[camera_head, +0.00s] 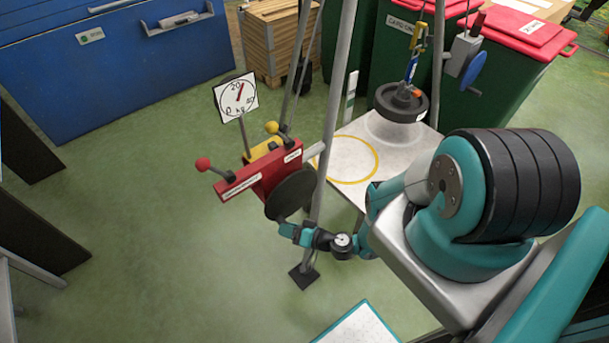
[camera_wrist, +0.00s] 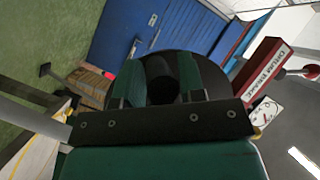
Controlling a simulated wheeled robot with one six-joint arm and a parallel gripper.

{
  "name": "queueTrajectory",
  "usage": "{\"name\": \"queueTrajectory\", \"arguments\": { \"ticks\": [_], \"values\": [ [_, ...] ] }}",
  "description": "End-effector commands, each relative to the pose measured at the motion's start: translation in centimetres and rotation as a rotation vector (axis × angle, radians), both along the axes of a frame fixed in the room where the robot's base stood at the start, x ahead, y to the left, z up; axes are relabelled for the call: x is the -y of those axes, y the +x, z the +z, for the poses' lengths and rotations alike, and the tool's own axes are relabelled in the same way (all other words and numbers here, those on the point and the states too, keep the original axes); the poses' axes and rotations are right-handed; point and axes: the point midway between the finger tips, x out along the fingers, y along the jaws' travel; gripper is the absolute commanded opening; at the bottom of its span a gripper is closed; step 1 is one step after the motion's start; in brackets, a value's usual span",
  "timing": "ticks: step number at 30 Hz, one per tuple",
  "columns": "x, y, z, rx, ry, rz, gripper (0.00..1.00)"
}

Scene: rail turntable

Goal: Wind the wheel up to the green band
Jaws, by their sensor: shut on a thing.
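A dark wheel (camera_head: 402,103) hangs by a blue and yellow hook line over the pale platform (camera_head: 342,152). I cannot tell how large the gap beneath it is. An upright strip (camera_head: 349,98) with pale and green parts stands behind the platform, left of the wheel. A red winch box (camera_head: 258,174) carries a black round crank disc (camera_head: 291,196). My gripper (camera_head: 287,229) is at the disc's lower edge. In the wrist view, my gripper (camera_wrist: 162,92) is shut on the dark round crank handle (camera_wrist: 160,76), with the disc (camera_wrist: 208,72) behind it. The handle is hidden in the head view.
Levers with a red knob (camera_head: 203,164) and a yellow knob (camera_head: 272,127) stick out by the winch box. A dial (camera_head: 236,96) stands behind it. A grey frame leg (camera_head: 329,140) rises close beside my gripper.

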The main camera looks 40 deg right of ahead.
Motion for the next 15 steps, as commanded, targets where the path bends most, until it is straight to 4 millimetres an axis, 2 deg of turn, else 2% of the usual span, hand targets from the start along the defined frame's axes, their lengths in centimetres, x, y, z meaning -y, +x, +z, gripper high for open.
{"name": "queueTrajectory", "arguments": {
  "ticks": [15],
  "values": [
    [-1.2,-0.1,1.8,0.006,0.002,0.013,0.0]
  ]
}}
